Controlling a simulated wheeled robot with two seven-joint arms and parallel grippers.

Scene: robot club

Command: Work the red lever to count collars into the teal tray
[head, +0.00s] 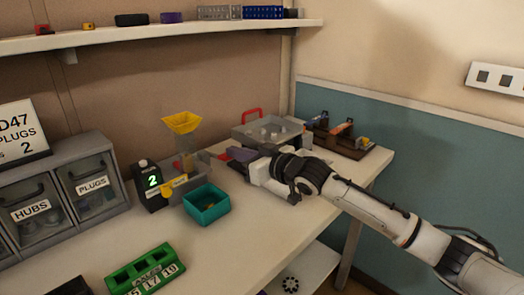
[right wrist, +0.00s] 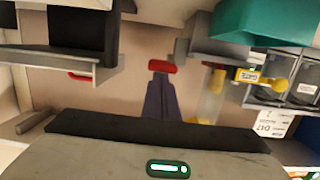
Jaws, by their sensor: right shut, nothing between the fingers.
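The red lever (head: 222,156) sticks out at the right side of the dispenser, which has a yellow hopper (head: 182,122) on top. The lever's red end also shows in the right wrist view (right wrist: 162,66). My right gripper (head: 232,156) is shut and empty, with its dark purple fingers (right wrist: 160,98) pointing at the lever's red end. The fingertips are at or very close to it; I cannot tell whether they touch. The teal tray (head: 206,212) stands in front of the dispenser; its contents are unclear. The black counter (head: 149,184) shows a green 2. My left gripper is not in view.
A grey box (head: 285,135) with a red handle stands behind my right gripper, and a dark tool rack (head: 340,140) is beside it. Labelled drawers (head: 92,185) and a sign (head: 18,130) are at left. A green card holder (head: 145,272) lies in front. The bench right of the tray is clear.

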